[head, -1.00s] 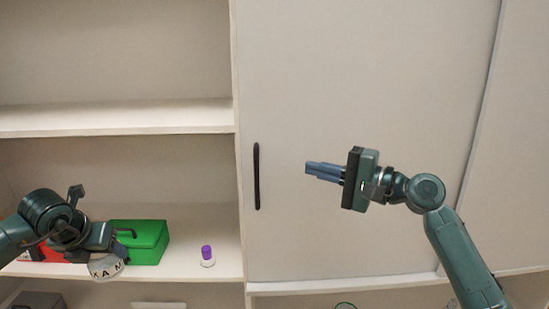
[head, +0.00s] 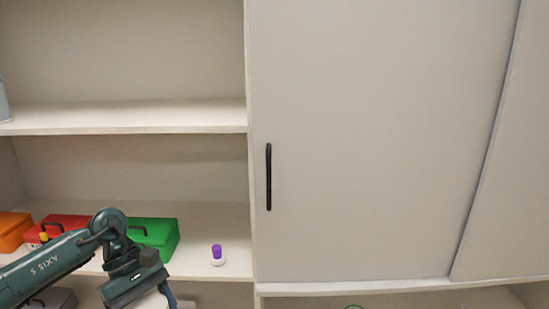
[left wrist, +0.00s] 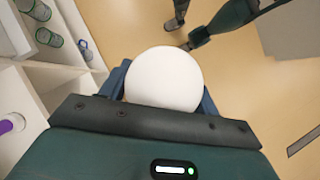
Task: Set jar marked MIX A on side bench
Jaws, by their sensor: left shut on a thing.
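My left gripper (left wrist: 163,92) is shut on a white, round-topped jar (left wrist: 165,78), seen from above in the left wrist view. In the head view the left gripper (head: 158,300) is low at the left, in front of the cupboard, and only a white bit of the jar shows at the bottom edge. No marking on the jar is readable now, so I cannot tell whether it is MIX A. My right gripper is not in the head view. No side bench can be made out.
On the shelf stand a green box (head: 155,236), a red box (head: 62,222), an orange box (head: 14,230) and a small purple-capped bottle (head: 217,256). A sliding door (head: 370,140) with a black handle (head: 268,177) covers the right side. Open floor (left wrist: 235,75) shows below the jar.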

